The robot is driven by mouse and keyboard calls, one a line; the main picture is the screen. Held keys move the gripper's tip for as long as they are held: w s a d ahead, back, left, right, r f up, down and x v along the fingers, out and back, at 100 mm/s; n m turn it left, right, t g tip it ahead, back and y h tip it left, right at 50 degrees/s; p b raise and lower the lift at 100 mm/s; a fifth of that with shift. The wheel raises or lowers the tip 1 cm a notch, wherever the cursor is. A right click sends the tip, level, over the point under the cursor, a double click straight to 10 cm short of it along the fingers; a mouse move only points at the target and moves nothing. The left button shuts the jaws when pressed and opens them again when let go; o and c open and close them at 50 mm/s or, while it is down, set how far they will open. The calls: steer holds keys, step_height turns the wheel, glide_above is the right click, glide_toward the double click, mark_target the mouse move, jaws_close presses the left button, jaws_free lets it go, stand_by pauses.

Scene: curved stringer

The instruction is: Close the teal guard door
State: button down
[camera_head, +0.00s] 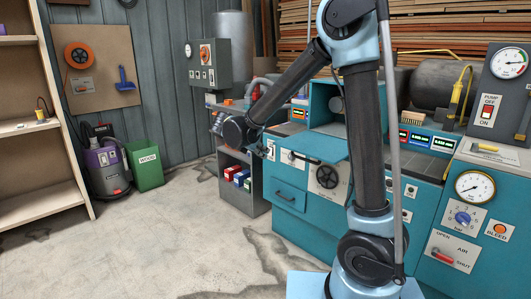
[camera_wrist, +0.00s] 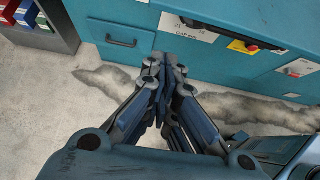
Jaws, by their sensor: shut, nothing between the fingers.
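The teal guard door (camera_head: 322,146) is a flat flap on the front of the teal machine, with a dark bar handle (camera_head: 302,158) near its front edge. It stands open, lying roughly level below the teal housing (camera_head: 322,96), whose opening shows. My arm passes in front of its right part. My gripper (camera_head: 266,152) is at the left of the door, near its left end; I cannot tell whether they touch. In the wrist view, my gripper (camera_wrist: 172,62) is shut and empty, with its fingertips over the machine's front. I cannot make out the door clearly there.
A teal drawer (camera_head: 290,197) is shut below the door. A grey shelf unit (camera_head: 240,180) with coloured boxes stands left of the machine. A green bin (camera_head: 146,166) and a vacuum (camera_head: 106,168) stand by the wall. The concrete floor in front is clear.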

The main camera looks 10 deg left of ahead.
steer(key=x, duration=0.8)
step_height(320, 180, up, 4)
steer(key=shift+s+r, duration=0.1)
steer(key=shift+r, duration=0.1)
